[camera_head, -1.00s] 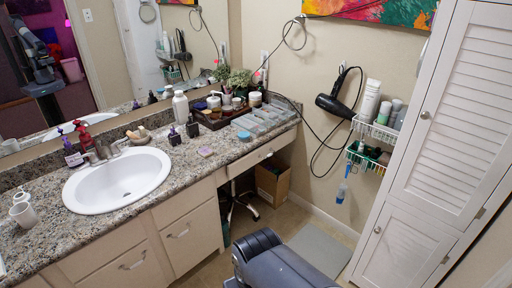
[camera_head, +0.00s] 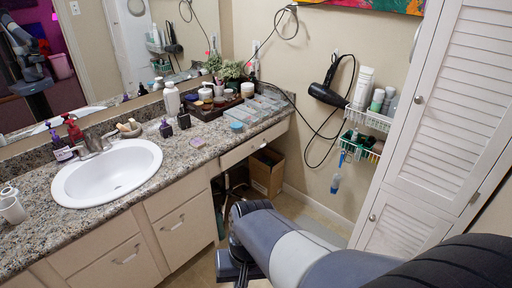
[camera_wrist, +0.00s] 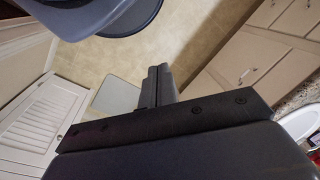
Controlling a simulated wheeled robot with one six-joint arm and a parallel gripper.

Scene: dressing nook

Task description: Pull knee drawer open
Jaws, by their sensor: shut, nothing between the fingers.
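The knee drawer (camera_head: 256,143) is a pale, shallow front under the granite counter, above the open knee space, in the head view. It looks shut, flush with the cabinet, with a small handle on its face. My gripper (camera_wrist: 158,84) shows in the wrist view with its two dark fingers together and nothing between them, over the tan floor. In the head view my arm reaches in from the lower right and ends in front of the knee space, below and apart from the drawer. The fingers cannot be made out there. I cannot make out the knee drawer in the wrist view.
The counter (camera_head: 120,205) holds a white sink (camera_head: 108,172), bottles and a tray. Cabinet drawers (camera_head: 180,222) with handles stand left of the knee space. A cardboard box (camera_head: 266,173) sits inside it. A hair dryer (camera_head: 327,94) and a louvered cabinet (camera_head: 440,110) are at right.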

